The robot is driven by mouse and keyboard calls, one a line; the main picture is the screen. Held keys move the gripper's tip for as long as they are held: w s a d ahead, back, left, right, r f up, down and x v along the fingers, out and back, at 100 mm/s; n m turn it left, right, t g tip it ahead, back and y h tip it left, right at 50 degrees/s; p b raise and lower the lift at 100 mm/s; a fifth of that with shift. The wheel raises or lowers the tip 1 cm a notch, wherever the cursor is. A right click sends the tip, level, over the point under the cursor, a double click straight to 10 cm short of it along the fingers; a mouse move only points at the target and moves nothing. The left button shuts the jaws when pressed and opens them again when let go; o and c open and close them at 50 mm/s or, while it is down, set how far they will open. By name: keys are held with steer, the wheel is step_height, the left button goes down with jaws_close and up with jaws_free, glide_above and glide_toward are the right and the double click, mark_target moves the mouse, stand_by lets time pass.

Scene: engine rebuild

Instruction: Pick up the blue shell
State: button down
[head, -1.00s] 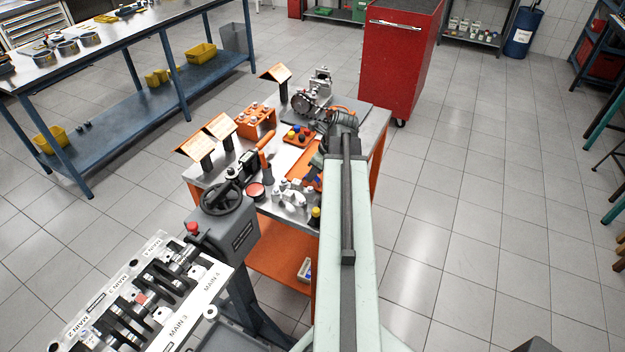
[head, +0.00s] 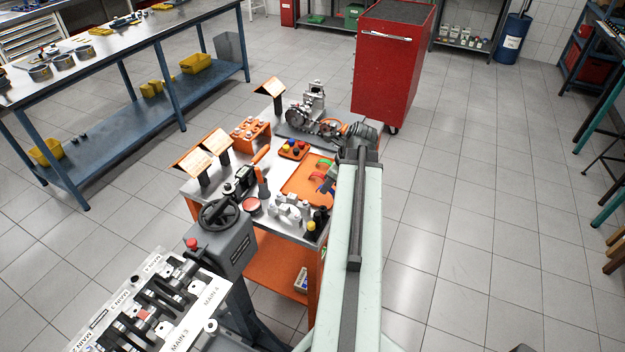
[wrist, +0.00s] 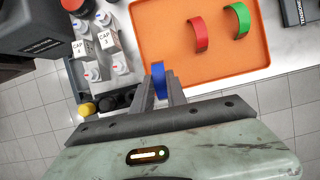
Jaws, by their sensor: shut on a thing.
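The blue shell (wrist: 158,80), a narrow curved band seen nearly edge-on, is between the fingers of my gripper (wrist: 162,88) in the wrist view. The fingers are shut on it. It lies in front of the near edge of the orange tray (wrist: 185,62); its height above that edge cannot be told. A bit of blue also shows in the head view (head: 326,187), beside my arm and partly hidden. A red shell (wrist: 199,34) and a green shell (wrist: 238,20) lie on the tray, apart from my gripper.
White cap blocks (wrist: 104,42) and black and yellow pieces (wrist: 87,109) stand left of the tray. An engine assembly (head: 310,112) sits at the cart's back. A crankshaft block (head: 150,310) is at front left.

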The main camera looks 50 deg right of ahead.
steer(key=s+d, duration=0.2)
steer(key=s, duration=0.6)
steer(key=shift+s+d+r+p, duration=0.2)
steer(key=shift+s+r+p, duration=0.15)
steer(key=shift+r, duration=0.1)
